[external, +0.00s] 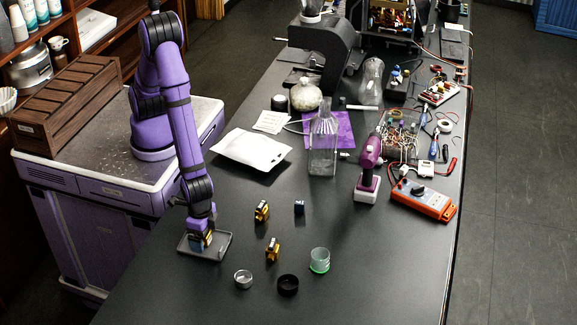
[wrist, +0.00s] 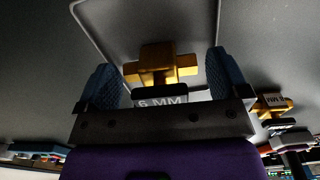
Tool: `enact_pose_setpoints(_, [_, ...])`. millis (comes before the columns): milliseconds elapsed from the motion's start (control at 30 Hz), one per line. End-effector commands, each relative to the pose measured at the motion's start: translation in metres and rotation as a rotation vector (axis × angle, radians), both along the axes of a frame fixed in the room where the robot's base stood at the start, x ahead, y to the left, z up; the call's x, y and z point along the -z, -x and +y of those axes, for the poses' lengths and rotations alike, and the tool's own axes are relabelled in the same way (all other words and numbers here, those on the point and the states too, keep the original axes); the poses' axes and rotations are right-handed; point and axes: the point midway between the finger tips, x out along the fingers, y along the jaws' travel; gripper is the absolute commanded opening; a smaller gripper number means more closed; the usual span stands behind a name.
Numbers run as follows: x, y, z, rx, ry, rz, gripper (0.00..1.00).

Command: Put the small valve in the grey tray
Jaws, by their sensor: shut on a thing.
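My gripper (external: 200,238) points down over the grey tray (external: 223,246) at the front left of the table. In the wrist view its blue fingers (wrist: 161,78) are shut on a brass valve (wrist: 157,62) with a dark part marked "6 MM". The tray's rim (wrist: 88,35) shows around and behind this valve. I cannot tell whether the valve touches the tray floor. Another brass valve (external: 262,211) stands on the table right of the tray, and one more (external: 272,250) stands nearer the front. One of these shows at the right of the wrist view (wrist: 272,105).
A small dark blue block (external: 299,207), a metal ring-like cup (external: 243,279), a black round cup (external: 288,284) and a clear green-based jar (external: 320,261) stand to the right. A white pouch (external: 251,149) lies behind. The front right tabletop is clear.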

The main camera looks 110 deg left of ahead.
Motion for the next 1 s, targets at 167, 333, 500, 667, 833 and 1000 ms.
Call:
enact_pose_setpoints(167, [-0.001, 0.000, 0.000, 0.000, 0.001, -0.001, 0.62])
enact_pose_setpoints(333, [0.003, 0.000, 0.000, 0.000, 0.000, 0.000, 0.96])
enact_pose_setpoints(500, [0.002, 0.000, 0.000, 0.000, 0.001, -0.001, 1.00])
enact_pose_setpoints(667, [-0.001, 0.000, 0.000, 0.000, 0.001, -0.001, 1.00])
enact_pose_setpoints(833, [-0.021, -0.001, -0.001, 0.001, 0.003, -0.003, 1.00])
enact_pose_setpoints(1000, [-0.055, 0.000, -0.001, 0.001, 0.004, -0.004, 1.00])
